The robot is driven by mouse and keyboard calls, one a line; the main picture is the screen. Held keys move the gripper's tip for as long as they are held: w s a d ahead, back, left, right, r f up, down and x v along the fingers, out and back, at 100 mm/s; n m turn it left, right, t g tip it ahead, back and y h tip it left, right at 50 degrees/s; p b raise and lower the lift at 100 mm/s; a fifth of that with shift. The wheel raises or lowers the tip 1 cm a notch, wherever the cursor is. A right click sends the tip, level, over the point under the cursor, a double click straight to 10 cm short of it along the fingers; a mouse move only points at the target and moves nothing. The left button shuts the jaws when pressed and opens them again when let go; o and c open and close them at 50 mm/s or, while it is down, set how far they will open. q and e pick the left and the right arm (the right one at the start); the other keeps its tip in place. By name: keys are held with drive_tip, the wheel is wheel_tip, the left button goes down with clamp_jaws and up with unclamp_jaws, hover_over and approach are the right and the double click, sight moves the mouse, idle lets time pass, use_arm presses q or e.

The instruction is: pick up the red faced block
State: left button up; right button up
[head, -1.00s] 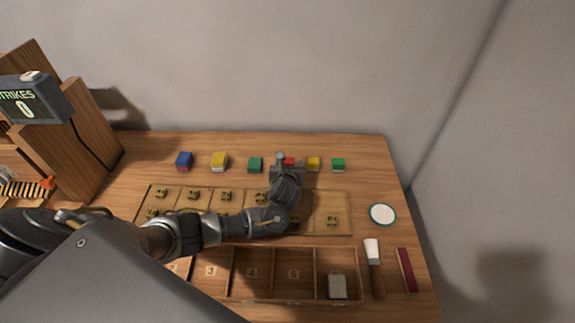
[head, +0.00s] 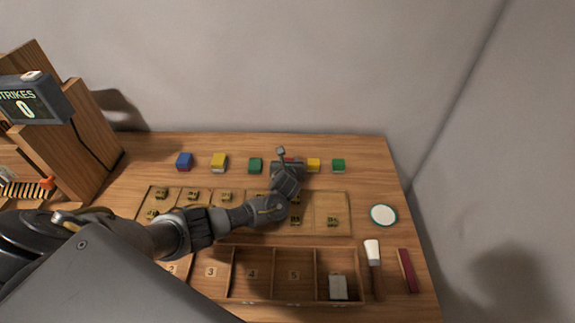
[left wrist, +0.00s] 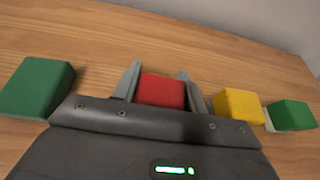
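The red faced block (left wrist: 162,90) sits between the two fingers of my left gripper (left wrist: 160,84) in the left wrist view, its red face up. A finger stands close along each side; whether either touches is hard to tell. The gripper appears open around the block. In the head view my left gripper (head: 288,162) is over the block's place in the back row and hides most of it. My right gripper is not in view.
In the row, a green block (head: 255,165) stands left of the gripper, and a yellow block (head: 313,165) and another green block (head: 338,165) stand right. A slotted wooden board (head: 340,200) and a compartment tray (head: 307,273) lie nearer. A wall rises behind.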

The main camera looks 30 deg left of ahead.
use_arm(q)
drive_tip(key=c, duration=0.5)
drive_tip(key=shift+o, duration=0.2)
drive_tip(key=shift+r, duration=0.55)
wheel_tip(320, 180, up, 3)
drive_tip(key=shift+s+d+f+p, duration=0.1)
drive_tip(key=shift+p, duration=0.2)
drive_tip(key=w+r+p+v, duration=0.1)
drive_tip(key=p+v, duration=0.2)
drive_tip(key=v, duration=0.5)
drive_tip(key=d+r+p+v, duration=0.1)
drive_tip(key=p+v, duration=0.3)
drive_tip(key=v, duration=0.4)
drive_tip(key=shift+w+r, duration=0.3)
drive_tip(key=shift+r, duration=0.15)
